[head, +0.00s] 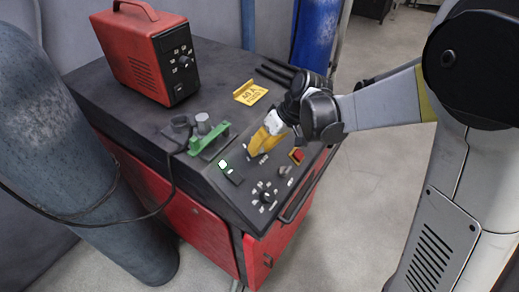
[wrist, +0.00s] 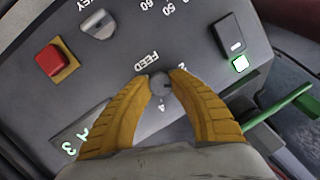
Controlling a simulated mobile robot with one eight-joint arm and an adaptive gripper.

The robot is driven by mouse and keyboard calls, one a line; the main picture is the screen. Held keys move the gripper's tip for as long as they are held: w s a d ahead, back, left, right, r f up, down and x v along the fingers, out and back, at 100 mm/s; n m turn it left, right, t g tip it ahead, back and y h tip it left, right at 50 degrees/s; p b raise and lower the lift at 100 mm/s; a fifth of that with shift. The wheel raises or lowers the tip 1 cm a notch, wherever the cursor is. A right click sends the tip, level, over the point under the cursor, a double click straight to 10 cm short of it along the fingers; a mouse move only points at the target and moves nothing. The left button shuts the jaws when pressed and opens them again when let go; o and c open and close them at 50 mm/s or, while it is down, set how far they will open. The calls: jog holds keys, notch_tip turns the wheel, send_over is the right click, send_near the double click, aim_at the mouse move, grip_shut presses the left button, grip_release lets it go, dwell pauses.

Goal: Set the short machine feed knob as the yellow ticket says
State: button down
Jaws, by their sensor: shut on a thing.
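The feed knob (wrist: 159,85), small, round and grey, sits on the dark sloped panel beside the white word FEED. My gripper (wrist: 161,80) is shut on it, with one yellow finger at each side. A dark mark on the knob points to the right in the wrist view; the scale is partly hidden, with a 4 legible below. In the head view my gripper (head: 258,146) reaches down to the panel and hides the knob. The yellow ticket (head: 250,92) lies on the machine's top; its upper line looks like 40 A, and the lower line is too small to read surely.
The panel also bears a red button (wrist: 50,60), a key switch (wrist: 98,24), a green-lit rocker switch (wrist: 235,45) and a larger dial knob (head: 265,196). A red unit (head: 148,55) and a green clamp (head: 209,138) stand on top. A gas cylinder (head: 75,150) stands at left.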

jog(key=m+y+b, duration=0.1)
jog(key=m, duration=0.3)
jog(key=shift+f, duration=0.15)
jog(key=shift+s+m, duration=0.1)
jog(key=shift+m, duration=0.3)
jog(key=c, duration=1.1)
grip_release()
jog(key=shift+c, duration=0.2)
jog(key=shift+d, duration=0.1)
jog(key=v, duration=1.2)
jog(key=shift+d, duration=0.1)
